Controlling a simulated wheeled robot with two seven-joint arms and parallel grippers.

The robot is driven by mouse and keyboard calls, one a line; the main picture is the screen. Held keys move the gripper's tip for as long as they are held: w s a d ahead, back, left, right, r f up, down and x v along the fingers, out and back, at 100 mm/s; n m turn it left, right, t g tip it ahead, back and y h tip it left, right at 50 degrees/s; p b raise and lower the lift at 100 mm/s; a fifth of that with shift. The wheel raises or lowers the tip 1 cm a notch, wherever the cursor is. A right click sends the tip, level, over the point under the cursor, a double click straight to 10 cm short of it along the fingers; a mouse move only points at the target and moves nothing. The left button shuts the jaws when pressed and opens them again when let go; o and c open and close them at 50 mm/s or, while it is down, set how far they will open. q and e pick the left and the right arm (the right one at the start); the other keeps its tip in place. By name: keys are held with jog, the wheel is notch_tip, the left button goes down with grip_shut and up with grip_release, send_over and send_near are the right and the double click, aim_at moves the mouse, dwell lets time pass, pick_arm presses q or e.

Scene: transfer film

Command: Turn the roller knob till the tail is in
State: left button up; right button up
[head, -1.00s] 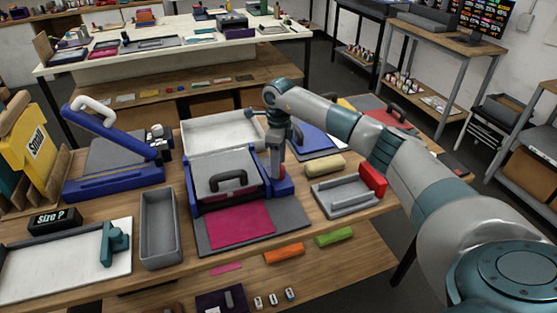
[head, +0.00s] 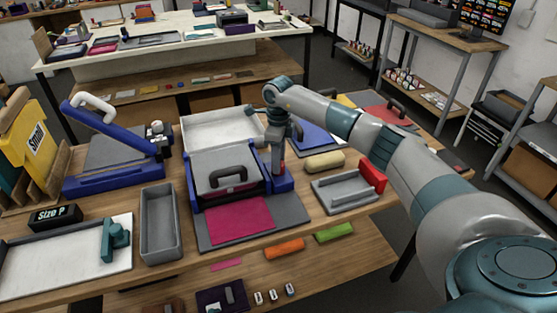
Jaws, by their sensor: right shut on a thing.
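The roller machine (head: 203,184) is a blue-framed box with a grey lid and a black handle (head: 229,177) on the table. A magenta sheet (head: 240,220) lies on the grey mat at its front, and a dark pink strip shows under the handle. My right gripper (head: 279,168) points down at the blue housing on the machine's right side, shut on the roller knob there. The knob is mostly hidden by the fingers; a small red part shows beside them. My left gripper is out of view.
A grey tray (head: 160,222) stands left of the machine and a blue lever press (head: 115,175) beyond it. A grey holder with a red end (head: 345,192) and a beige roll (head: 325,161) are close on the right. A white tray (head: 222,123) is behind.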

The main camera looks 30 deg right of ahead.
jog(key=m+b, duration=0.1)
jog(key=m, duration=0.1)
jog(key=shift+m, duration=0.4)
jog(key=m+b, duration=0.1)
jog(key=m, duration=0.1)
jog(key=shift+m+b, duration=0.3)
jog(key=m+b, duration=0.1)
jog(key=m, duration=0.1)
jog(key=shift+m, duration=0.4)
jog(key=m, duration=0.3)
jog(key=shift+m+b, duration=0.3)
jog(key=shift+b, duration=0.1)
jog(key=m, duration=0.5)
jog(key=shift+w+r+m+b, duration=0.1)
jog(key=shift+m+b, duration=0.2)
jog(key=shift+b, duration=0.05)
jog(key=m, duration=0.6)
